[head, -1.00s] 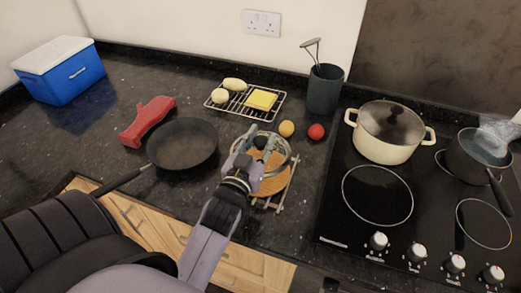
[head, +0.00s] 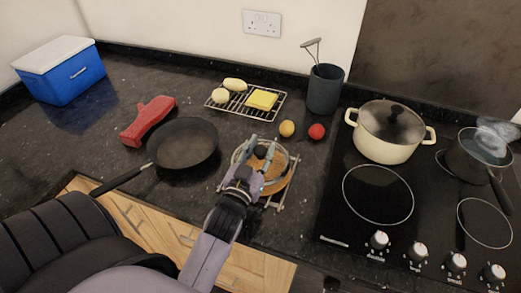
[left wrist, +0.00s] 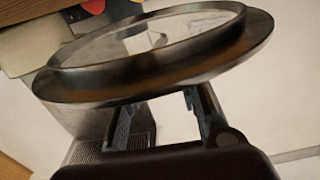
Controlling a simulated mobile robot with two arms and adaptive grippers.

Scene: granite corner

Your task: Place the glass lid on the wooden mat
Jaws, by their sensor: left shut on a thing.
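The glass lid, a clear disc with a dark metal rim, is held by my left gripper (head: 257,160). Its rim fills the upper part of the left wrist view (left wrist: 150,75), with the gripper fingers against its near side. In the head view the lid (head: 239,153) overlaps the round wooden mat (head: 284,184), whose right and lower edges show past it. The mat lies on a small slatted rack on the dark counter. I cannot tell how high the lid is above the mat. The lid's knob is hidden by the fingers. My right gripper is not in view.
A frying pan (head: 183,146) is left of the mat, a red object (head: 148,121) beyond it. A wire rack (head: 240,103) with food, a lemon (head: 287,128) and a tomato (head: 317,131) are behind. The hob with a lidded cream pot (head: 387,138) is to the right.

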